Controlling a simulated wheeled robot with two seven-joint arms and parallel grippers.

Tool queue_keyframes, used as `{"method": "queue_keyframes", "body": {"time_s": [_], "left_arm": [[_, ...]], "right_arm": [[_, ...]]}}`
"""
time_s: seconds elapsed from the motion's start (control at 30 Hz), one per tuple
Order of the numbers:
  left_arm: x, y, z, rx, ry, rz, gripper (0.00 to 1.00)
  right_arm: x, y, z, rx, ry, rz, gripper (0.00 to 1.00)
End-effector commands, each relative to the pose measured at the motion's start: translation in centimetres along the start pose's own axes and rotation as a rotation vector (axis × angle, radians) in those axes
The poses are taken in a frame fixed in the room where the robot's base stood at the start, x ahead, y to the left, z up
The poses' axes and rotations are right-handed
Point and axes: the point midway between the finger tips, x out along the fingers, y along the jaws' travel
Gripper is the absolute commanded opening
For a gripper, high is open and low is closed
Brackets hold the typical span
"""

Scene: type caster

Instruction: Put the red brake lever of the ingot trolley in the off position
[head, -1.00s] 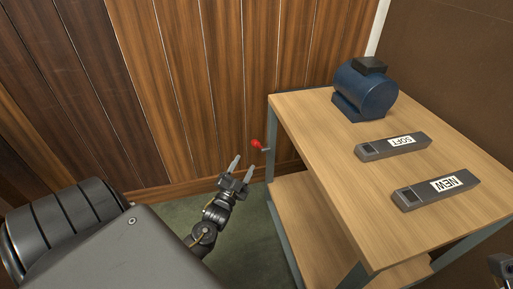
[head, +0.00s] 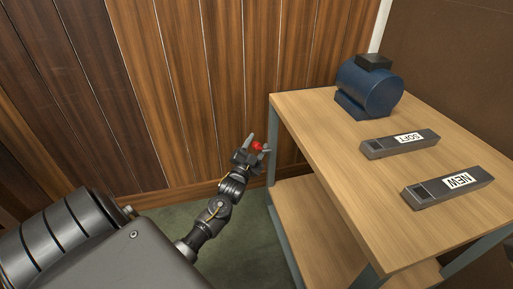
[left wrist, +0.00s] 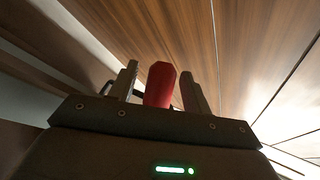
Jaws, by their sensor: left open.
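The red brake lever knob (head: 257,146) sticks out at the left side of the wooden trolley (head: 330,150), near its far left corner post. My left gripper (head: 258,147) is open, with its two fingers on either side of the red knob. In the left wrist view the red knob (left wrist: 160,84) stands between the two open fingertips (left wrist: 161,85), with a gap on the right; contact on the left side is unclear. A dark bar shows behind the left finger. My right gripper does not show clearly.
On the trolley top are a blue motor-like block (head: 369,88) and two grey ingots, marked SOFT (head: 400,144) and NEW (head: 448,187). A wood-panelled wall (head: 190,90) stands close behind. Green floor (head: 235,235) is free left of the trolley.

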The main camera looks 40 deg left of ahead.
Motion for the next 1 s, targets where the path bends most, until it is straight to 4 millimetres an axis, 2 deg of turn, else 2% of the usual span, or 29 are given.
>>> {"method": "queue_keyframes", "body": {"time_s": [0.2, 0.23, 0.6, 1.0], "left_arm": [[0.02, -0.01, -0.01, 0.000, 0.000, 0.000, 0.49], [0.02, -0.01, -0.01, 0.000, 0.000, 0.000, 0.46], [-0.01, 0.00, -0.01, 0.000, 0.000, 0.000, 0.00], [0.71, 0.64, -0.65, 0.022, 0.041, -0.003, 0.00]], "right_arm": [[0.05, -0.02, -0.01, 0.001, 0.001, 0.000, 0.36], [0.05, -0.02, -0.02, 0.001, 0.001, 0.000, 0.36], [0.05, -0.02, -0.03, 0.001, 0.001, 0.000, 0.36], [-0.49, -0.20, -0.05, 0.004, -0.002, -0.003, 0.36]]}}
